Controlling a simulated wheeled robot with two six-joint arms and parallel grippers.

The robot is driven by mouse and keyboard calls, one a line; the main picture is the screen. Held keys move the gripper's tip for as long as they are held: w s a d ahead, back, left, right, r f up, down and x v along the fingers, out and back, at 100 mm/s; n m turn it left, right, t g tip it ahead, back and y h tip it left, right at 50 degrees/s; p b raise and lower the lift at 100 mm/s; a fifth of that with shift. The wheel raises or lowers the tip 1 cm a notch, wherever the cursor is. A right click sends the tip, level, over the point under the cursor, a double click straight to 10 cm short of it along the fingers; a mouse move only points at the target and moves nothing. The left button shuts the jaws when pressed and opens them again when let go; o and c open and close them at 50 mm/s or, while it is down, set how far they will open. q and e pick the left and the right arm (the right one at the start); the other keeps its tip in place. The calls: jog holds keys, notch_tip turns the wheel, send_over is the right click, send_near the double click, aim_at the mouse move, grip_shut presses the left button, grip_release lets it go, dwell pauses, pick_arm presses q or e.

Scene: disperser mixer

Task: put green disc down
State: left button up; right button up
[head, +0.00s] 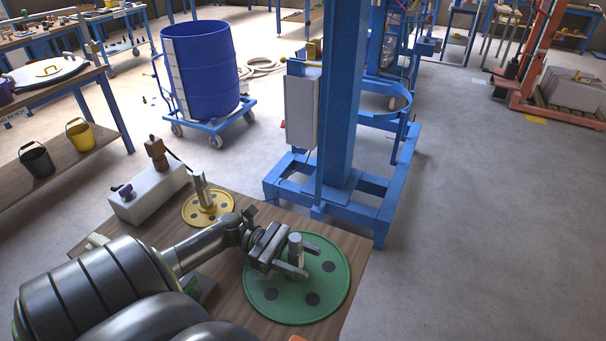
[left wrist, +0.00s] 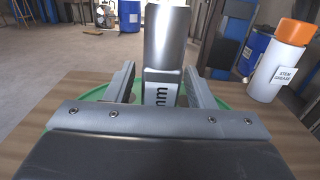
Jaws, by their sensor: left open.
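The green disc (head: 326,297) lies flat on the wooden table in the head view, with dark round spots on its face and a grey metal stem (head: 296,245) standing up from its middle. Its green rim (left wrist: 232,108) also shows in the left wrist view. My left gripper (head: 290,268) is open over the disc, its fingers on either side of the stem. In the left wrist view the stem (left wrist: 166,45) stands upright between the two fingers (left wrist: 160,88), with gaps visible. My right gripper is not in view.
A yellow disc (head: 219,213) with its own stem lies behind on the table. A pale box (head: 150,193) stands at the back left. A white bottle with an orange cap (left wrist: 268,75), labelled stem grease, stands at right in the left wrist view. The blue machine frame (head: 345,120) rises beyond the table.

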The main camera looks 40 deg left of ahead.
pick_arm(q)
jog(key=b+v, duration=0.2)
jog(key=v, duration=0.3)
jog(key=b+v, duration=0.2)
jog(key=v, duration=0.3)
jog(key=shift+a+f, duration=0.2)
jog(key=shift+a, duration=0.05)
jog(key=shift+s+a+r, duration=0.15)
jog(key=shift+s+a, duration=0.1)
jog(key=shift+a, duration=0.35)
jog(key=shift+r, duration=0.1)
